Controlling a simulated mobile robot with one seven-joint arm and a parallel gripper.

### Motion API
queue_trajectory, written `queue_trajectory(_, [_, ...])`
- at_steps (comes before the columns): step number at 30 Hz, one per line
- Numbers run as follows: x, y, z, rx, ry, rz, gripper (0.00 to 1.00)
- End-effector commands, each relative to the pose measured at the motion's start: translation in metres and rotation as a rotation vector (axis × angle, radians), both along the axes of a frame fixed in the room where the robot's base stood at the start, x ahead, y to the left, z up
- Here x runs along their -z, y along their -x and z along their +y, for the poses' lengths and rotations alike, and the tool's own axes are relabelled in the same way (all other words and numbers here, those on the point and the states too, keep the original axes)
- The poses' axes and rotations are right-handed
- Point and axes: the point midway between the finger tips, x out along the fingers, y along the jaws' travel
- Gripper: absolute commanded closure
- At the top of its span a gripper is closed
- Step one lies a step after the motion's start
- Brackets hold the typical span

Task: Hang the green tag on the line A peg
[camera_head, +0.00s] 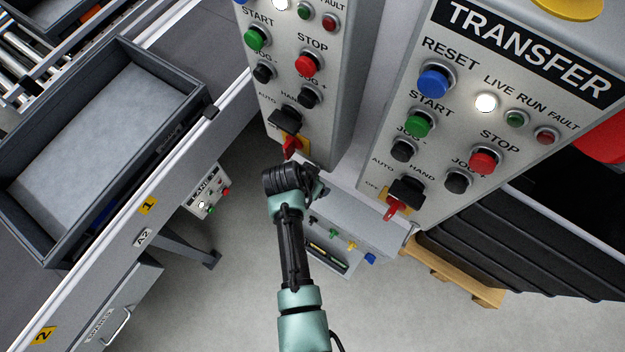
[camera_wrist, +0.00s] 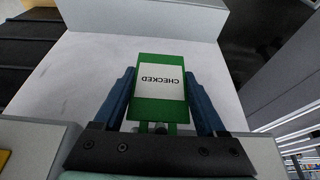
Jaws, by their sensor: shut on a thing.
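The green tag (camera_wrist: 146,114) shows in the wrist view, with a white label reading CHECKED upside down. My gripper (camera_wrist: 160,74) has its two blue fingers on either side of the tag and is shut on it. In the head view my gripper (camera_head: 312,186) is in front of the lower end of the left control panel (camera_head: 335,120), and the tag is hidden there. A low grey cabinet (camera_head: 365,215) below has small green, yellow and blue coloured pieces along its front. I cannot tell which peg is the line A peg.
The TRANSFER panel (camera_head: 470,120) stands to the right, with a red piece (camera_head: 393,208) at its selector. Another red piece (camera_head: 292,146) is on the left panel, close to my wrist. A conveyor with a grey tray (camera_head: 85,140) is at left. Open floor lies between.

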Motion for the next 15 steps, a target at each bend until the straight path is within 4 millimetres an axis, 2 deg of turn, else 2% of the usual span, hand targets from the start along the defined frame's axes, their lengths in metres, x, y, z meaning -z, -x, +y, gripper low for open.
queue_trajectory(9, [0.0001,0.0001,0.0002,0.0,0.0,0.0,0.87])
queue_trajectory(10, [0.0001,0.0001,0.0001,0.0,0.0,0.0,0.23])
queue_trajectory(14, [0.0001,0.0001,0.0001,0.0,0.0,0.0,0.0])
queue_trajectory(15, [0.0001,0.0002,0.0002,0.0,0.0,0.0,0.0])
